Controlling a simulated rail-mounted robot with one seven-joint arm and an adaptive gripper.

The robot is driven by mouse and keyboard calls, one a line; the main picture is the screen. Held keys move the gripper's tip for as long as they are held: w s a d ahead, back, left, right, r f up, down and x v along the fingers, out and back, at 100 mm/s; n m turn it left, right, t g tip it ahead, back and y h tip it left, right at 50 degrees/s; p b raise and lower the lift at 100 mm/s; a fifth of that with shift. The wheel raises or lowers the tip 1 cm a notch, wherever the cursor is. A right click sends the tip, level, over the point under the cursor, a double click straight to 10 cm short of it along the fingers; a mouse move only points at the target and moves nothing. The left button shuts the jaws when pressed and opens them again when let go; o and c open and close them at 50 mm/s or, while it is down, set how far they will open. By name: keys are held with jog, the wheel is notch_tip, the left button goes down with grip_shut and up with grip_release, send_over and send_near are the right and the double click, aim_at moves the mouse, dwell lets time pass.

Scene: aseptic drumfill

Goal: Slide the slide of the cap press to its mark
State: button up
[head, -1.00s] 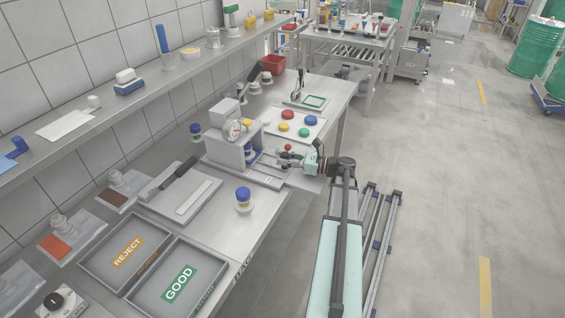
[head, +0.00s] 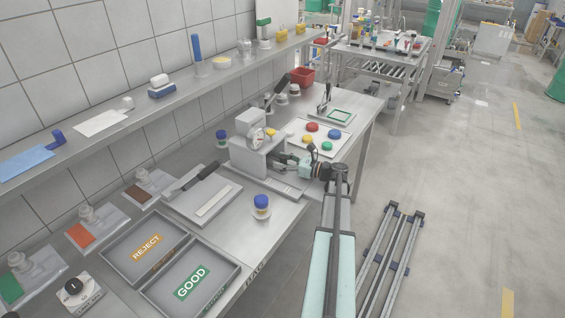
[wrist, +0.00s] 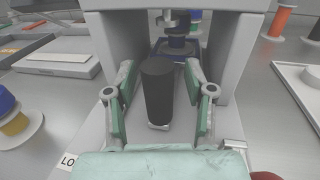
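The cap press (head: 252,150) is a grey frame with a round dial, standing on the bench. In the wrist view its two uprights (wrist: 245,55) rise on either side. A black upright handle (wrist: 158,88) stands in front of the opening, on what looks like the slide. A dark blue part (wrist: 180,50) sits behind it under the press ram. My gripper (wrist: 160,95) is open, one green-padded finger on each side of the handle, with gaps showing. In the head view my gripper (head: 284,160) is at the front of the press. I cannot make out the mark.
A blue-capped jar (head: 261,206) stands at the bench's front edge. A grey tray (head: 205,200) lies left of the press, with REJECT (head: 110,248) and GOOD (head: 160,292) trays nearer. A white board with coloured discs (head: 345,138) lies beyond. A shelf (head: 130,120) runs along the wall.

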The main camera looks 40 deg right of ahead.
jog(key=shift+s, duration=0.1)
jog(key=v, duration=1.2)
jog(key=shift+d, duration=0.1)
